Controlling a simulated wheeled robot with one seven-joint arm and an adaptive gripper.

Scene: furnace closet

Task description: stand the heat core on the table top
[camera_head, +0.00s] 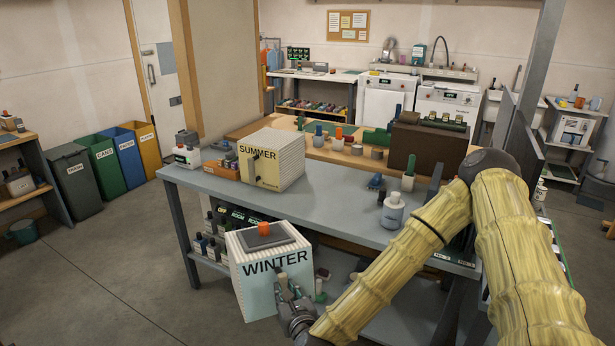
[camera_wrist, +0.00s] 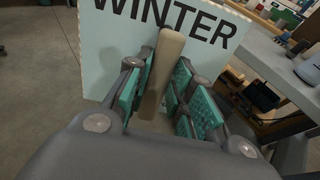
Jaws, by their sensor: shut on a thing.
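A pale blue-white block marked WINTER, which I take as the heat core (camera_head: 262,290), is in front of the grey table top (camera_head: 335,210), at its near left side. Its top has a dark plate with an orange piece. My gripper (camera_head: 285,282) is shut on the tan handle on its lettered face. In the wrist view, the teal finger pads (camera_wrist: 158,92) flank that handle (camera_wrist: 168,48), with the lettered face (camera_wrist: 118,60) close behind. The block looks upright; I cannot tell its exact gap to the table or floor.
A similar block marked SUMMER (camera_head: 272,160) stands on the table's back left. A white bottle (camera_head: 392,211) and a green-topped bottle (camera_head: 408,180) stand at the right. The table's middle is clear. Bottles crowd the lower shelf. Colored bins (camera_head: 105,165) stand far left.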

